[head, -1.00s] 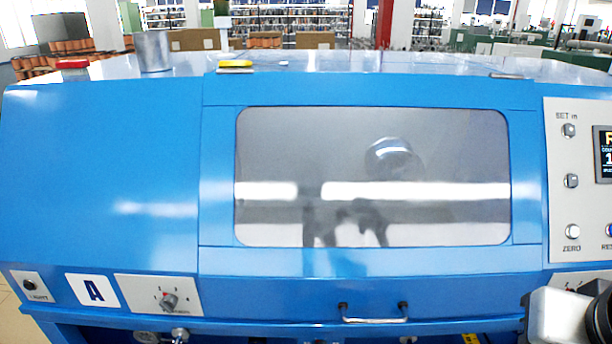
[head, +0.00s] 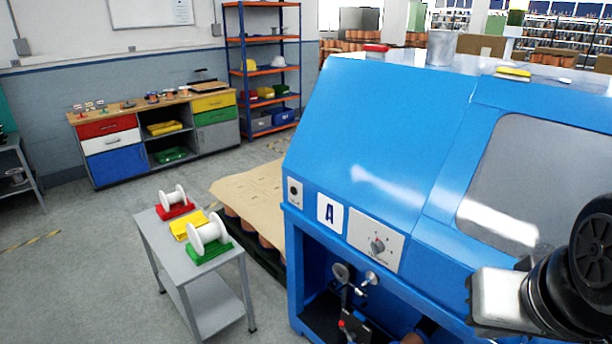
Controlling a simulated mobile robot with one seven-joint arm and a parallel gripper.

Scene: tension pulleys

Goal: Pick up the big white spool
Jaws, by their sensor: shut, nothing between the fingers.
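The big white spool (head: 208,233) lies on its side on a green base (head: 208,254) at the near end of a small grey table. A smaller white spool (head: 173,197) lies on a red base (head: 175,212) at the far end of the same table. Part of my arm shows at the lower right in front of the blue machine, well away from both spools. My gripper's fingers cannot be made out.
The grey two-level table (head: 205,283) stands left of the blue machine (head: 385,130). A yellow base (head: 188,226) sits between the spools. A brown-topped pallet (head: 250,190) lies behind. A workbench (head: 155,125) and shelf rack (head: 263,70) line the wall. Floor left of the table is clear.

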